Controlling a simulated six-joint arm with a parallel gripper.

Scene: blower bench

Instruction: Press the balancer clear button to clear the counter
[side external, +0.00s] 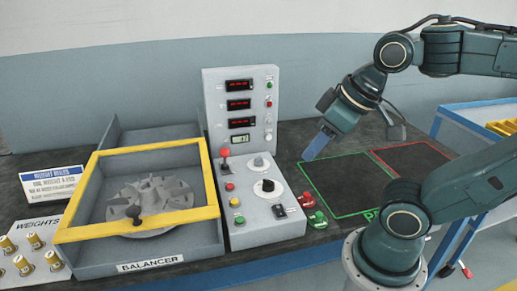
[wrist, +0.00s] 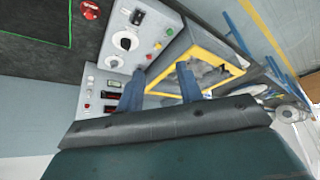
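The grey balancer control panel (side external: 258,215) stands mid-bench, with red (side external: 230,187), yellow (side external: 235,202) and green (side external: 239,219) buttons down its left edge. Its upright part has three red-lit displays (side external: 239,104), a small pale counter display (side external: 239,138), and small buttons (side external: 269,103) on the right. The labels are too small to read, so I cannot tell which button is clear. My gripper (side external: 311,157) is above the bench, right of the panel and apart from it. In the wrist view my gripper (wrist: 160,70) has two separated fingers with nothing between them.
A yellow-framed balancer bay (side external: 210,180) with a grey impeller (side external: 150,192) lies left of the panel. A red-topped lever (side external: 225,153) and black knob (side external: 268,186) stick up. Green-outlined mat area (side external: 350,183) is empty.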

